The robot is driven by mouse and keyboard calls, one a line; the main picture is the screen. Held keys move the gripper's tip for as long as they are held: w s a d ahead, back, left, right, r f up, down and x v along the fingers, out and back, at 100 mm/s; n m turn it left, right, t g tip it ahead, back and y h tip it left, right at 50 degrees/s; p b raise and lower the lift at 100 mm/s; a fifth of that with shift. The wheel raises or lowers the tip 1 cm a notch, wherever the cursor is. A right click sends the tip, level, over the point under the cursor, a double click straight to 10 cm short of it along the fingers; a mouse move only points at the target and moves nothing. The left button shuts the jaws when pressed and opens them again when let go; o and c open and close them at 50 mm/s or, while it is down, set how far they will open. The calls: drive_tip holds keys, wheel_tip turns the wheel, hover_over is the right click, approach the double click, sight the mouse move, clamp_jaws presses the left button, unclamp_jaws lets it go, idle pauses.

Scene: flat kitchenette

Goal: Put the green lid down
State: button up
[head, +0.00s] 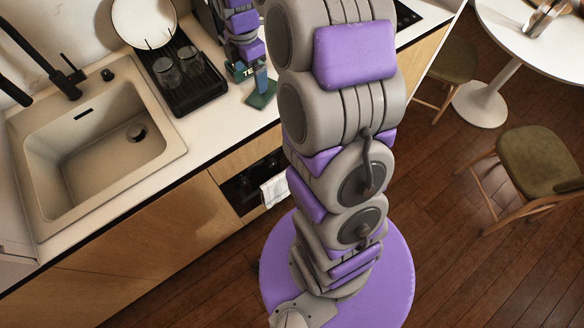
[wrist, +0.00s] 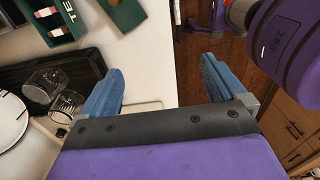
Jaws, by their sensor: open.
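The green lid (head: 263,100) looks dark green and lies on the white countertop, right of the green tea box (head: 236,72). In the wrist view a dark green piece, apparently the lid (wrist: 126,12), is at the top, cut off by the frame edge. The green box (wrist: 62,36) with lettering and small packets in compartments is left of it. My gripper (wrist: 162,88) is open, its two blue fingers wide apart with nothing between them. In the head view my gripper (head: 254,72) is above the counter by the box and lid, partly hiding them.
A black drying rack (head: 183,95) with two glasses and a white plate (head: 144,20) stands left of the box. The sink (head: 95,150) is farther left. The counter's front edge and floor are close on the right. A round table (head: 545,40) and chairs stand at right.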

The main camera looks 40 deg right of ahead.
drive_tip(key=s+a+r+m, duration=0.2)
drive_tip(key=s+m, duration=0.4)
drive_tip(key=s, duration=0.5)
drive_tip(key=s+a+r+m+g, duration=0.1)
drive_tip(key=s+a+m, duration=0.3)
drive_tip(key=s, duration=0.6)
drive_tip(key=s+a+r+m, duration=0.2)
drive_tip(key=s+a+m, duration=0.1)
drive_tip(key=s+m, duration=0.5)
drive_tip(key=s, duration=0.3)
drive_tip(key=shift+s+r+m, duration=0.35)
drive_tip(key=shift+m, duration=0.05)
